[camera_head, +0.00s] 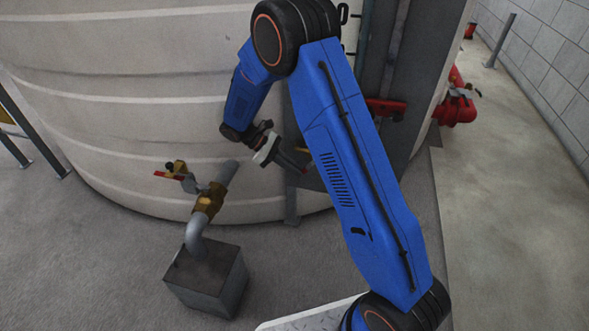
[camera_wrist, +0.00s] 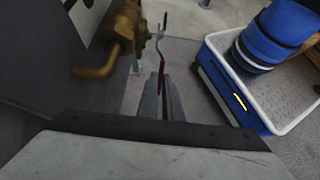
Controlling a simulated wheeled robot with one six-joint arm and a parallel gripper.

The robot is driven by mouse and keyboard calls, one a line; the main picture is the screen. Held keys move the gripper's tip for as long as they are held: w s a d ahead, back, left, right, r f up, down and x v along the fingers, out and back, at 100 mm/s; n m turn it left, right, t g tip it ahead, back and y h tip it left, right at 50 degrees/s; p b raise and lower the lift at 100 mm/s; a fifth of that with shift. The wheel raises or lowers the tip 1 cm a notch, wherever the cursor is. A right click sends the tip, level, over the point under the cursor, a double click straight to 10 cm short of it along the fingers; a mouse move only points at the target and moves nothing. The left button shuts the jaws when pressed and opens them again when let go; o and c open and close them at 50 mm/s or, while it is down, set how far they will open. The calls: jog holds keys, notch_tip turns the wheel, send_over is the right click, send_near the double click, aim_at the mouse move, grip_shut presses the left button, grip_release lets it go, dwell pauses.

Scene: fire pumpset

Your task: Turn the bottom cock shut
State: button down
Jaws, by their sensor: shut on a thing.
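In the wrist view, the cock is a brass valve body (camera_wrist: 125,22) with a bent brass outlet at the upper left. A thin lever with a red grip (camera_wrist: 161,70) stands beside it. My gripper (camera_wrist: 163,88) is shut on this red grip, which runs between its two fingers. In the head view, my gripper (camera_head: 300,165) is low beside the tank, partly behind my blue arm. Only a small brass-yellow bit of the cock (camera_head: 301,150) shows there; the rest is hidden by my arm.
The pale tank (camera_head: 110,120) fills the left and middle. Another brass valve (camera_head: 208,200) with a red handle sits on a grey pipe above a dark box (camera_head: 207,282), left of my gripper. Red fittings (camera_head: 458,108) stand at the right.

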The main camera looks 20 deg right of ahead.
jog(key=c, duration=1.9)
grip_release()
notch_tip(320, 180, up, 10)
jog(key=shift+w, duration=0.1)
jog(key=shift+c, duration=0.4)
